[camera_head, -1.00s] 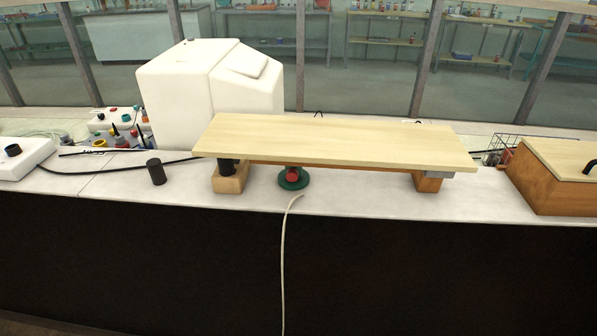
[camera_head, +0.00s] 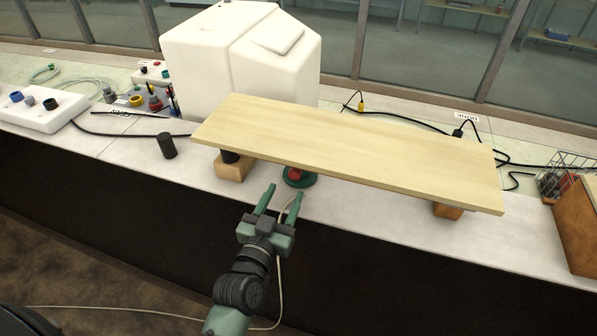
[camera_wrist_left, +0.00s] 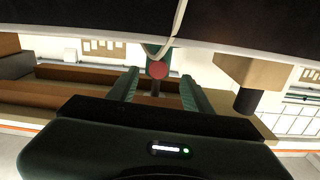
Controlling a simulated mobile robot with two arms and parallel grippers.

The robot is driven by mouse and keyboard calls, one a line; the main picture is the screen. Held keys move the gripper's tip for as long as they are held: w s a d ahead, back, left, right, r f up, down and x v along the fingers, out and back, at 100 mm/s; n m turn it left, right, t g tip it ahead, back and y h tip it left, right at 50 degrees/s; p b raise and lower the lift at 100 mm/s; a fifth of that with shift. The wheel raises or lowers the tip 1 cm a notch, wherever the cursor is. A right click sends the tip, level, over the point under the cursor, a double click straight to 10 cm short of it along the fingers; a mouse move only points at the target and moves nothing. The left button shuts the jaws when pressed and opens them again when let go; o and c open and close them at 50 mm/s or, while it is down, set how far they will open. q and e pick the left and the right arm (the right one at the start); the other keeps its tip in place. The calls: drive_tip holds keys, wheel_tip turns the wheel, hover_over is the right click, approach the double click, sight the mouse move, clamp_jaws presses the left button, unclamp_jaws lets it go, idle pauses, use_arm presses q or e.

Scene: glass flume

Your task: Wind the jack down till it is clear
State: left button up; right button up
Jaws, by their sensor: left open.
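The jack (camera_head: 299,178), with a green round base and a red part, stands on the counter under the front edge of a pale wooden board (camera_head: 350,150). The board hides its top in the head view. In the left wrist view its red round part (camera_wrist_left: 158,69) shows between the fingers, apparently beyond their tips. I cannot tell whether the jack touches the board. My left gripper (camera_head: 282,194) is open and empty, just in front of the jack, with its fingers pointing at it. My right gripper is not in view.
A wooden block (camera_head: 235,170) with a black post stands under the board's left end, another block (camera_head: 448,211) under its right. A black cylinder (camera_head: 167,146) stands further left. A pale cord (camera_head: 279,270) hangs down the counter front. A white tank (camera_head: 235,65) stands behind.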

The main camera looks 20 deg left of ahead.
sight(294, 177)
use_arm(q)
drive_tip(key=w, duration=0.2)
drive_tip(key=w+p, duration=0.1)
drive_tip(key=w, duration=0.2)
drive_tip(key=shift+w+d+r, duration=0.15)
drive_tip(key=shift+w+d, duration=0.05)
drive_tip(key=shift+w, duration=0.3)
drive_tip(key=shift+s, duration=0.1)
clamp_jaws()
drive_tip(key=shift+n, duration=0.3)
